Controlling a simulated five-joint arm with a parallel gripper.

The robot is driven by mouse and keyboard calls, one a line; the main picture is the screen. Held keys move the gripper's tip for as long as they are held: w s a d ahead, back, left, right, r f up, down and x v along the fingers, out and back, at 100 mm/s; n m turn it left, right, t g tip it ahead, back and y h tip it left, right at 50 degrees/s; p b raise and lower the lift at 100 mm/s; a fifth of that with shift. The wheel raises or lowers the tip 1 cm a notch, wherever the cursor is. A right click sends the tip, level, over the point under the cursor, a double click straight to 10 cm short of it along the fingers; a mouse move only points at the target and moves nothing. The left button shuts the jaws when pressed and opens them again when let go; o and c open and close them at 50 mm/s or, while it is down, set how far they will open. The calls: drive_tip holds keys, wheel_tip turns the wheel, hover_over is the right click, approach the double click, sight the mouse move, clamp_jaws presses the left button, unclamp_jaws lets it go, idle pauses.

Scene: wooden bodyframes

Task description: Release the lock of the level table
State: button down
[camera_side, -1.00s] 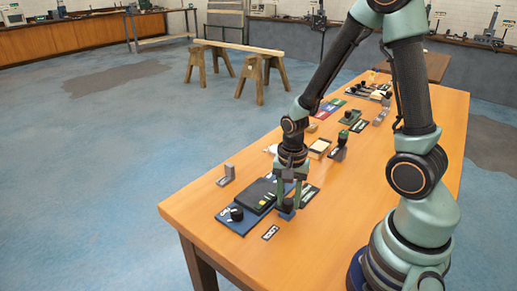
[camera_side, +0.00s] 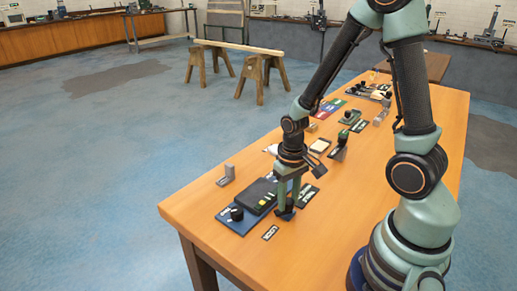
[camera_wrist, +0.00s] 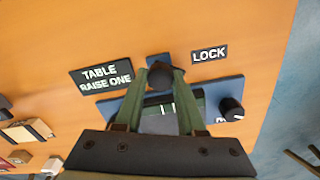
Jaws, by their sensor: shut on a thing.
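The lock is a small black knob (camera_wrist: 160,76) on a blue base (camera_wrist: 160,58), beside the black LOCK label (camera_wrist: 210,54) in the wrist view. My gripper (camera_wrist: 162,72) has its two green fingers on either side of this knob and is shut on it. In the side view, my gripper (camera_side: 285,207) reaches down to the knob near the front of the table, and the fingers partly hide it. The LOCK label (camera_side: 270,233) lies on the wood in front of it. The "TABLE RAISE ONE" label (camera_wrist: 100,78) lies on the other side of the knob.
A blue panel (camera_side: 228,222) with a dark unit and a black dial (camera_side: 236,213) sits close beside my gripper. A small grey bracket (camera_side: 226,176) stands further left. Several other controls line the wooden table (camera_side: 215,262) toward the back. The front corner is bare.

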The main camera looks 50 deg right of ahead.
sight(288, 201)
drive_tip(key=n, duration=0.6)
drive_tip(key=shift+n, duration=0.4)
idle(0.3)
drive_tip(key=c, duration=0.5)
unclamp_jaws()
drive_tip(key=shift+r, duration=0.1)
wheel_tip(288, 201, up, 12)
idle(0.3)
